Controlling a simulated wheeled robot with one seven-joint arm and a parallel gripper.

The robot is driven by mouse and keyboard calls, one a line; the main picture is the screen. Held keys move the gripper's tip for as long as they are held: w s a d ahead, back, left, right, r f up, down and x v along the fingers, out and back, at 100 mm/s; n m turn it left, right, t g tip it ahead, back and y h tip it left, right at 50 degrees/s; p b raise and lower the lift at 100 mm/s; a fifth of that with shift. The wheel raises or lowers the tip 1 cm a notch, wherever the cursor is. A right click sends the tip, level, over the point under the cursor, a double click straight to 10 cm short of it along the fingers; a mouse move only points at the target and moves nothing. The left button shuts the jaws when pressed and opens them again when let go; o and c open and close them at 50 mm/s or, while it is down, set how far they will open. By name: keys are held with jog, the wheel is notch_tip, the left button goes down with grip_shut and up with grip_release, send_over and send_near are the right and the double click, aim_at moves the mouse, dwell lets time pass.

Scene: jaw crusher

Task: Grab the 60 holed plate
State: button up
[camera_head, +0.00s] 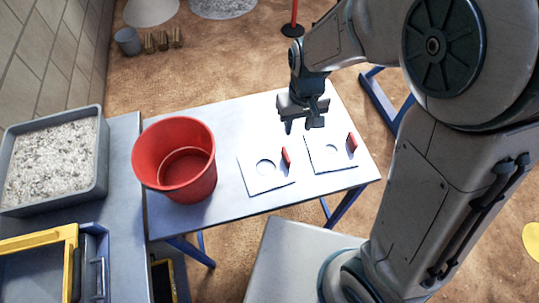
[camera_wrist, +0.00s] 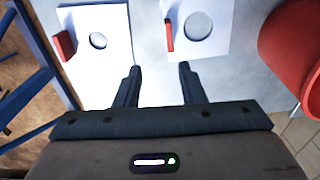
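Two white square plates, each with one round hole and a red upright tab, lie side by side on the white table (camera_head: 225,125). The plate beside the bucket (camera_head: 257,181) has the larger hole; it also shows at right in the wrist view (camera_wrist: 215,45). The other plate (camera_head: 322,164) has a smaller hole and shows at left in the wrist view (camera_wrist: 80,25). I can read no number on either, so I cannot tell which is 60. My gripper (camera_head: 303,126) is open and empty above the table, behind the plates; its fingers (camera_wrist: 158,68) are spread apart.
A red bucket (camera_head: 195,183) stands on the table left of the plates. A grey tray of gravel (camera_head: 100,175) and a yellow-framed tray (camera_head: 70,262) are further left. Blue table legs (camera_head: 345,203) show below. The table's back strip is clear.

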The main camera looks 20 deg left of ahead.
jog(key=a+f, duration=0.1)
jog(key=a, duration=0.1)
send_over(286, 154)
jog(key=shift+n, duration=0.4)
notch_tip(286, 154, down, 9)
jog(key=shift+w+r+p, duration=0.1)
jog(key=shift+r+p, duration=0.05)
jog(key=shift+p, duration=0.15)
jog(key=shift+f+p, duration=0.4)
jog(key=shift+f, duration=2.25)
grip_shut()
